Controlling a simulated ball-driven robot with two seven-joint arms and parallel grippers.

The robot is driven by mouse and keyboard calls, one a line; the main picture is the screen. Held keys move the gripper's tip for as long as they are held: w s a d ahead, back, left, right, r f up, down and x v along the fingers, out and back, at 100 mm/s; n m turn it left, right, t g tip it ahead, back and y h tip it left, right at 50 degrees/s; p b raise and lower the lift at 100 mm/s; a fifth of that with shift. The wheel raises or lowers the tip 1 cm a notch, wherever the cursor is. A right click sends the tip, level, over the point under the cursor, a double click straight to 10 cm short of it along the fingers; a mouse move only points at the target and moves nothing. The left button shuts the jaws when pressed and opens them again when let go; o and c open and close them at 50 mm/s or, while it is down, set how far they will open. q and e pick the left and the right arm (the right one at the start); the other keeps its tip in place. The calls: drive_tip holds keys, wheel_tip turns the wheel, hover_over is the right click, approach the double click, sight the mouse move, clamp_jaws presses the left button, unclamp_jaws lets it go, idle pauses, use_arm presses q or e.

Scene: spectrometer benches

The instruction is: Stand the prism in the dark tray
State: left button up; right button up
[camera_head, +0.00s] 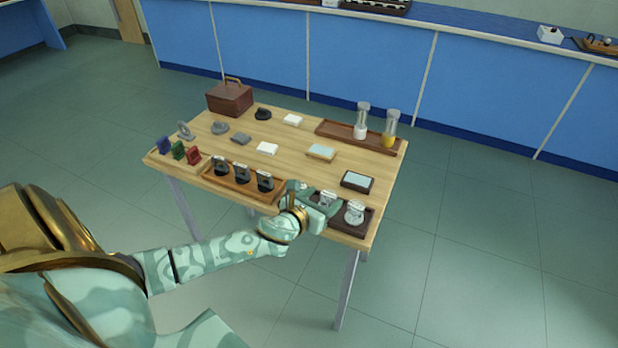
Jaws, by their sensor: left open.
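The dark tray (361,230) sits at the front right corner of the wooden table. A clear, glassy piece (354,211) stands in it towards its right end. A second small pale, clear piece (327,197) shows right by my left gripper (322,208); I cannot tell which of the two is the prism, or whether the gripper touches it. My left gripper is open, over the left end of the dark tray, and it hides that end. My right gripper is not in view.
Left of my gripper, a brown tray (236,186) holds several dark mounts. A box with a dark rim (357,181) lies just behind the dark tray. A long tray (341,134) with two glass cylinders lies at the back. The table's middle has bare patches between small blocks.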

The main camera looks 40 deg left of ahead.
use_arm(q)
drive_tip(key=p+v, duration=0.1)
drive_tip(key=v, duration=0.6)
drive_tip(key=shift+s+r, duration=0.2)
drive_tip(key=shift+s, duration=0.05)
drive_tip(key=s+a+f+n+g, duration=0.1)
drive_tip(key=s+f+n+g, duration=0.2)
drive_tip(key=s+f+n, duration=0.45)
drive_tip(key=s+f+n+g+y, duration=0.15)
drive_tip(key=s+f+n, duration=0.3)
drive_tip(key=f, duration=0.65)
drive_tip(key=s+a+f+n+g+h, duration=0.1)
drive_tip(key=s+f+n+g, duration=0.35)
drive_tip(key=s+f, duration=0.35)
drive_tip(key=s+d+f+n+g, duration=0.1)
drive_tip(key=s+d+f+n, duration=0.2)
drive_tip(key=s, duration=0.5)
drive_tip(key=s+d+f+n+g+h, duration=0.1)
drive_tip(key=s+d+f+n+g, duration=0.1)
drive_tip(key=s+n, duration=0.5)
drive_tip(key=s+d+f+n+g, duration=0.2)
drive_tip(key=s+d+f+n, duration=0.2)
drive_tip(key=s, duration=0.5)
wheel_tip(320, 180, down, 3)
drive_tip(key=shift+s+d+r+n, duration=0.2)
drive_tip(key=shift+s+d+n, duration=0.15)
drive_tip(key=shift+n, duration=0.2)
drive_tip(key=shift+w, duration=0.1)
